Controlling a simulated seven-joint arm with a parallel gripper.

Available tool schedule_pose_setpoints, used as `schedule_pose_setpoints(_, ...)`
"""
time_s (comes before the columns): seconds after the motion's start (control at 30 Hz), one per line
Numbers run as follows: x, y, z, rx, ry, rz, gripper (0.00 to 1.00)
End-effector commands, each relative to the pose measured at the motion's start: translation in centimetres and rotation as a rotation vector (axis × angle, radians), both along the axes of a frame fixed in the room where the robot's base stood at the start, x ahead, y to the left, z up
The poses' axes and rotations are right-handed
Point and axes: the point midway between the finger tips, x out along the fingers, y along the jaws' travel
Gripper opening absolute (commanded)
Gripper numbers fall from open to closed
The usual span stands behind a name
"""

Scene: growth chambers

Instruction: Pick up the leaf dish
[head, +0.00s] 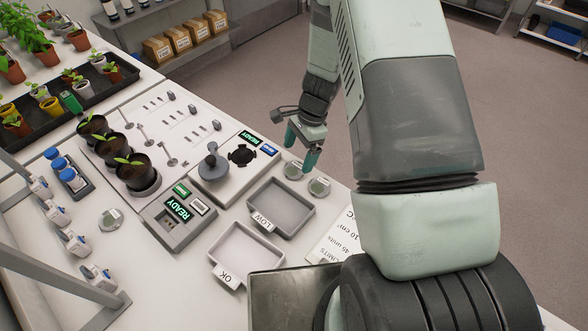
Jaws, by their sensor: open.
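Small round clear dishes lie on the white bench. One dish (293,170) is just below my gripper in the picture, and a second dish (319,187) is close beside it to the lower right. A third dish (110,218) lies far left, near the blue-capped bottles. The contents are too small to make out, so I cannot tell which one is the leaf dish. My gripper (299,156) is open, its two teal fingers apart with nothing seen between them. It appears to be above the bench near the first two dishes; its height is hard to judge.
A grey tray marked LOW (281,208) and a white tray marked OK (246,257) stand in front of the dishes. A device with a grey knob (213,167) and a READY box (180,212) are to the left. Potted seedlings (136,172) stand further left.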

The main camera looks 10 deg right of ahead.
Motion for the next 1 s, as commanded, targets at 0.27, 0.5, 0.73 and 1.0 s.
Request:
schedule_pose_setpoints(0.27, -0.5, 0.8, -4.0, 0.000, 0.003, 0.001, 0.93)
schedule_pose_setpoints(0.5, -0.5, 1.0, -4.6, 0.001, 0.001, 0.001, 0.93)
schedule_pose_setpoints(0.73, -0.5, 1.0, -4.6, 0.001, 0.001, 0.001, 0.70)
schedule_pose_setpoints(1.0, -0.6, 1.0, -4.6, 0.000, 0.001, 0.001, 0.34)
